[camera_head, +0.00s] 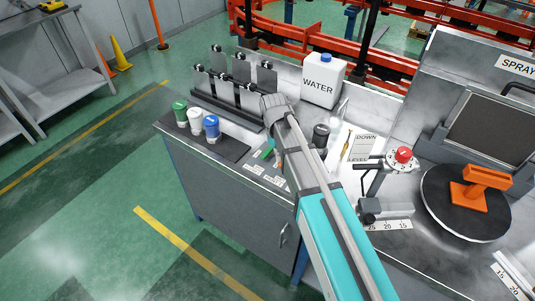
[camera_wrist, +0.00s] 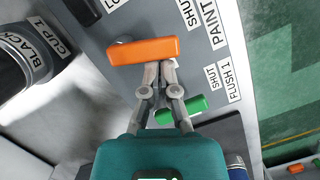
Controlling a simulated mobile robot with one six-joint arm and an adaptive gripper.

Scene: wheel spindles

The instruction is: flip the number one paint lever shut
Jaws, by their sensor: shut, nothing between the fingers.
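An orange lever (camera_wrist: 143,50) lies across the grey panel in the wrist view, its right end toward the labels "SHUT" and "PAINT" (camera_wrist: 208,25). The number on the paint label is cut off. My gripper (camera_wrist: 160,67) is shut and empty, with its fingertips at the near long side of the orange lever; I cannot tell whether they touch it. A green lever (camera_wrist: 181,109) sits beside my fingers, near the label "FLUSH 1" (camera_wrist: 229,83).
A black cup labelled "BLACK CUP 1" (camera_wrist: 22,65) stands left of the panel in the wrist view. In the head view, green, white and blue-capped bottles (camera_head: 211,128) stand on a dark mat at left, and a water jug (camera_head: 322,82) stands behind my arm. A turntable (camera_head: 435,205) is at right.

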